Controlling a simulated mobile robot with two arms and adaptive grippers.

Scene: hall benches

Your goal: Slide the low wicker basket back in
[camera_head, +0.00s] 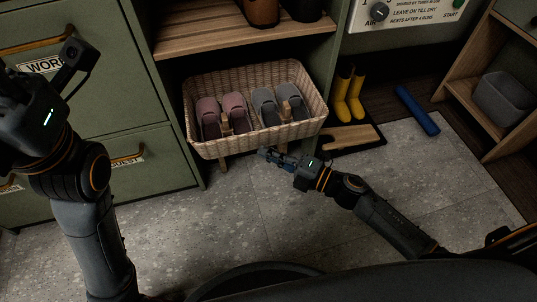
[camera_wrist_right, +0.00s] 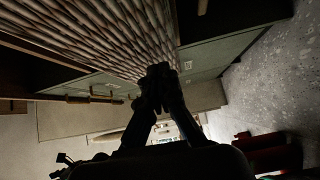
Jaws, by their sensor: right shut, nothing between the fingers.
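The low wicker basket (camera_head: 255,137) sits in the bottom opening of the green cabinet, its front jutting out past the cabinet's edge. It holds a pink pair of slippers (camera_head: 222,115) and a grey pair (camera_head: 280,103). My right gripper (camera_head: 266,154) is shut and empty, just below and in front of the basket's front wall. In the right wrist view, its closed fingers (camera_wrist_right: 160,73) overlap the basket's weave (camera_wrist_right: 120,40); I cannot tell if they touch. My left gripper (camera_head: 22,100) is at the left edge, its fingers dark and unclear.
A wooden shelf (camera_head: 235,38) is above the basket. Yellow boots (camera_head: 349,95) and a blue roll (camera_head: 417,110) stand and lie to the right. Green drawers (camera_head: 150,160) are at the left. The tiled floor (camera_head: 225,220) in front is clear.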

